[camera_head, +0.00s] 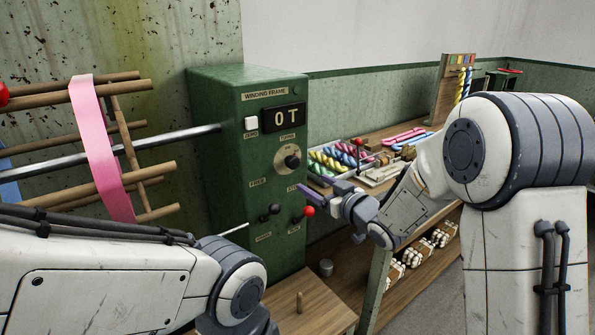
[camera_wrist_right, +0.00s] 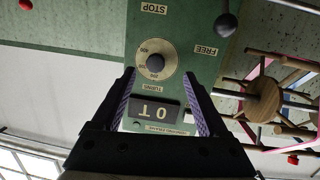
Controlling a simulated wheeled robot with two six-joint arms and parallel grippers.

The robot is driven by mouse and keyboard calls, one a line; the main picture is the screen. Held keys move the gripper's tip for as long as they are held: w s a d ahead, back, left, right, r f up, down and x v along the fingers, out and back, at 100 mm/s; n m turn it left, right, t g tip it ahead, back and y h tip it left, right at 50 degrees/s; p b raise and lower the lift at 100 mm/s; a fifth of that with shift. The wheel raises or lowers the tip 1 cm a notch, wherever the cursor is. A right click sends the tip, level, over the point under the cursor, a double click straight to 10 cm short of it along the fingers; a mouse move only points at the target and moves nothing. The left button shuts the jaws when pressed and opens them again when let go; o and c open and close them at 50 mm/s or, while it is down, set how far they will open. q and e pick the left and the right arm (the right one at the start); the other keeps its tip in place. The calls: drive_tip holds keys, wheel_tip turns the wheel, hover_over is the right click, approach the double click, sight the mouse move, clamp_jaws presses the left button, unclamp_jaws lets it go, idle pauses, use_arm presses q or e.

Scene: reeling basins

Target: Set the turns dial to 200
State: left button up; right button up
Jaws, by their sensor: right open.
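The turns dial (camera_head: 289,157) is a round pale disc with a dark knob on the front of the green winding frame (camera_head: 222,160). It also shows in the right wrist view (camera_wrist_right: 157,64), which is upside down. Its small numbers and the knob's setting are too small to tell. The display (camera_head: 284,115) above it reads 0 T. My right gripper (camera_head: 313,194) is open and empty, apart from the panel and below right of the dial in the head view. In the right wrist view its purple-lined fingers (camera_wrist_right: 161,75) point towards the panel, with the dial just beyond the tips.
A black-knobbed lever (camera_head: 270,211) and a red-knobbed lever (camera_head: 309,211) stick out below the dial. A white button (camera_head: 251,124) sits beside the display. A wooden reel with pink cloth (camera_head: 97,145) is at left. A bench with coloured skeins (camera_head: 340,158) stands at right.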

sight(295, 164)
drive_tip(key=shift+t+y, duration=0.5)
drive_tip(key=shift+y, duration=0.1)
drive_tip(key=x, duration=0.3)
drive_tip(key=p+x, duration=0.1)
drive_tip(key=x, duration=0.2)
drive_tip(key=p+x, duration=0.1)
drive_tip(key=x, duration=0.1)
drive_tip(key=shift+w+d+r, duration=0.15)
drive_tip(key=shift+w+r, duration=0.25)
drive_tip(key=shift+w, duration=0.2)
drive_tip(key=shift+x, duration=0.8)
drive_tip(key=shift+f, duration=0.1)
clamp_jaws()
drive_tip(key=shift+f+n+b, duration=0.1)
drive_tip(key=shift+n+b, duration=0.45)
drive_tip(key=shift+n, duration=0.05)
drive_tip(key=n+b, duration=0.9)
drive_tip(key=b, duration=0.3)
drive_tip(key=shift+d+f, duration=0.1)
drive_tip(key=shift+n+b, duration=1.15)
drive_tip(key=shift+n, duration=0.05)
